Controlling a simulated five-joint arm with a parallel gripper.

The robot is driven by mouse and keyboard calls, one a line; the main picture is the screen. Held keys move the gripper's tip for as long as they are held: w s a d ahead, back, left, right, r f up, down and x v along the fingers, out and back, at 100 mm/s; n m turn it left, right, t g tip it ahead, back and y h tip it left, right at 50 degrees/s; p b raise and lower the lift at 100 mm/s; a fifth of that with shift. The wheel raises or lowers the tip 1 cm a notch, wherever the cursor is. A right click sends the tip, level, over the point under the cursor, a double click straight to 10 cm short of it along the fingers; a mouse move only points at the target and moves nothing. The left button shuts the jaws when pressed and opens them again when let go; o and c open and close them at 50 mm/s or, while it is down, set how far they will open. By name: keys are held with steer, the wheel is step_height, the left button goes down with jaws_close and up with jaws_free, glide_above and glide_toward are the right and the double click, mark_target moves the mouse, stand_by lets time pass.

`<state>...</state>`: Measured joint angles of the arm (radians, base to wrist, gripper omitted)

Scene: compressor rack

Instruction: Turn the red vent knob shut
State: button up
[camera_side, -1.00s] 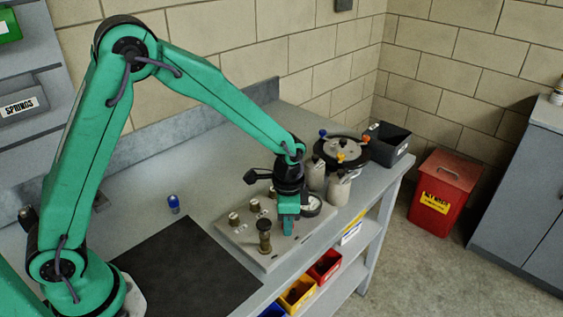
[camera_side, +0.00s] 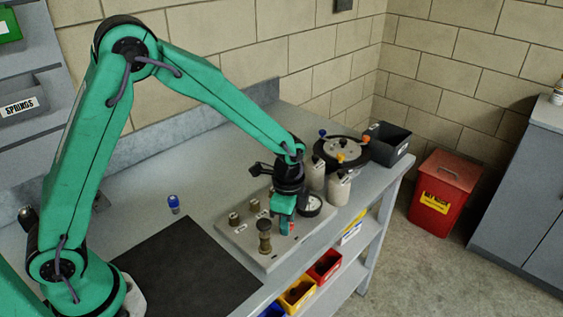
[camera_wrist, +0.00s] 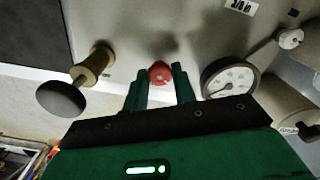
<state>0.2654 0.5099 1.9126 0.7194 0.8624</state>
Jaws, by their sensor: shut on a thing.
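The red vent knob (camera_wrist: 159,72) sits between my gripper's two green fingers in the wrist view. Only its rounded top shows there; the fingers hide its sides. My gripper (camera_wrist: 160,82) is shut on it. In the side view my gripper (camera_side: 284,227) points down at the front right part of the grey plate (camera_side: 262,259). A small bit of red of the knob (camera_side: 291,227) shows beside the fingers there. How far the knob is turned cannot be told.
A brass post with a dark cap (camera_side: 265,236) stands on the plate left of my gripper. A round gauge (camera_wrist: 229,78) is close on the right. Two pale bottles (camera_side: 339,188) stand behind it. A black mat (camera_side: 185,270) and a blue-capped item (camera_side: 173,204) lie to the left.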

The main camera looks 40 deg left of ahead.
steer(key=o, duration=1)
steer(key=shift+r, duration=0.1)
step_height(320, 180, up, 7)
steer(key=shift+r, duration=0.35)
steer(key=shift+r, duration=0.1)
steer(key=shift+s+a+r, duration=0.1)
steer(key=shift+a+r, duration=0.05)
steer(key=shift+r, duration=0.05)
steer(key=s+a+r+n+t, duration=0.2)
steer(key=s+a+r+n, duration=0.3)
steer(key=s, duration=0.4)
steer(key=s+a+r+n+t, duration=0.3)
steer(key=s+a+r+n, duration=0.3)
steer(key=s+r+n, duration=0.2)
steer(key=shift+s+t, duration=0.3)
steer(key=shift+s, duration=1)
